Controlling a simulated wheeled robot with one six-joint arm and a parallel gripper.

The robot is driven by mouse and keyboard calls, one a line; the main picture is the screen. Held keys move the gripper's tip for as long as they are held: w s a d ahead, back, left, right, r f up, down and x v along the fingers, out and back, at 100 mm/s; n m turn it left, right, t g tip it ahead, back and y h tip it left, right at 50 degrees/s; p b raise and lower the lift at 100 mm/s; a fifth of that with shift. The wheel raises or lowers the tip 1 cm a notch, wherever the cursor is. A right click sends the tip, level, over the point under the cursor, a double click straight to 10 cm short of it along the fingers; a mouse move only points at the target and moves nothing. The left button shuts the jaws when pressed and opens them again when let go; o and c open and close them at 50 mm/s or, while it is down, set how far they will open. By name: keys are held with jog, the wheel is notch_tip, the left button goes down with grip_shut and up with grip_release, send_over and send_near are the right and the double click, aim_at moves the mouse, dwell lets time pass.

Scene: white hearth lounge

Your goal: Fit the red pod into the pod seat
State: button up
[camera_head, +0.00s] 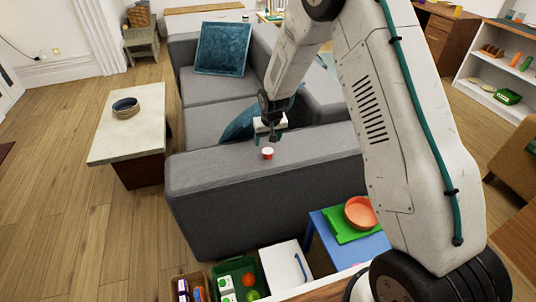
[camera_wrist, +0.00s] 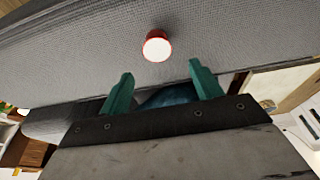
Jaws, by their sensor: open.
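The red pod (camera_head: 268,154), a small red cup shape with a white top, sits upright on the flat grey top of the sofa's near side (camera_head: 235,178). In the wrist view the red pod (camera_wrist: 156,46) lies just beyond the fingertips, roughly centred between them. My gripper (camera_head: 270,139) is above and slightly behind the pod in the head view. Its two green fingers (camera_wrist: 160,72) are spread apart with nothing between them. I cannot make out the pod seat in either view.
A blue table (camera_head: 322,242) with a green tray and an orange bowl stands at the sofa's near side. Crates with goods (camera_head: 236,262) stand at the bottom. A coffee table (camera_head: 125,140) holds a dark round bowl. A teal cushion (camera_head: 222,48) leans on the sofa. Floor at left is clear.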

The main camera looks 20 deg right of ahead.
aim_at(268, 150)
jog(key=x, duration=0.4)
jog(key=s+x, duration=0.1)
jog(key=x, duration=0.1)
jog(key=shift+w+d+f, duration=0.1)
jog(key=shift+w+f, duration=0.05)
jog(key=shift+f, duration=0.35)
jog(key=c, duration=1.1)
jog(key=shift+r, duration=0.1)
